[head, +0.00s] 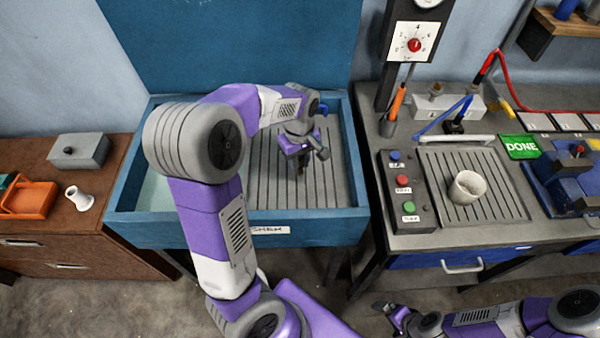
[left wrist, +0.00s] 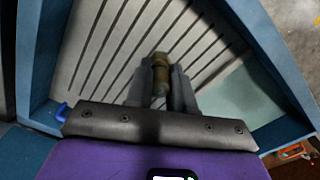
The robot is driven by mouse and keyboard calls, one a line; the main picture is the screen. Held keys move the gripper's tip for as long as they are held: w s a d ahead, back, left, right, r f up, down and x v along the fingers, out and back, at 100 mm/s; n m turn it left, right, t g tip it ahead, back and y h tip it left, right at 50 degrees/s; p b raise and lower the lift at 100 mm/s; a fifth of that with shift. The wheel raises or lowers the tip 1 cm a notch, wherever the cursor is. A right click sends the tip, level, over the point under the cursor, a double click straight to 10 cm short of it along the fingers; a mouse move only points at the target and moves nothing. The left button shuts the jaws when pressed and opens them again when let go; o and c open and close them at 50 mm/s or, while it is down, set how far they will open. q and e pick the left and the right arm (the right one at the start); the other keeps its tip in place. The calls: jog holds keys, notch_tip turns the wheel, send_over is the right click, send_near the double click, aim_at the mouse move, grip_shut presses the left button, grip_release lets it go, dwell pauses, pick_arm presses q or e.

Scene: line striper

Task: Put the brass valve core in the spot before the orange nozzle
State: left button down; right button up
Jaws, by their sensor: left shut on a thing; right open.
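The brass valve core (left wrist: 160,75) is a small brass-coloured cylinder with a darker, greenish near end. In the left wrist view it sits between the two fingers of my left gripper (left wrist: 160,92), which is shut on it. In the head view my left gripper (head: 301,168) points down over the ribbed floor of the blue basin; the core is too small and dark to make out there. My right gripper (head: 386,308) is open, low at the bottom edge in front of the bench.
The blue basin (head: 290,226) has raised walls around my left gripper. On the right bench (head: 470,238) are a button box (head: 406,195), a ribbed plate (head: 505,205) with a white cup (head: 466,187), and a green DONE sign (head: 520,147). An orange tray (head: 28,199) lies left.

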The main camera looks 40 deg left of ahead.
pick_arm(q)
jog(key=shift+s+f, duration=0.15)
jog(key=shift+f, duration=0.35)
notch_tip(320, 180, down, 9)
jog(key=b, duration=0.3)
jog(key=shift+f, duration=0.2)
jog(key=shift+f, duration=0.15)
jog(key=c, duration=1)
grip_release()
notch_tip(320, 180, up, 12)
jog(key=p, duration=0.3)
jog(key=shift+r+p, duration=0.2)
jog(key=shift+p, duration=0.1)
jog(key=shift+r, duration=0.1)
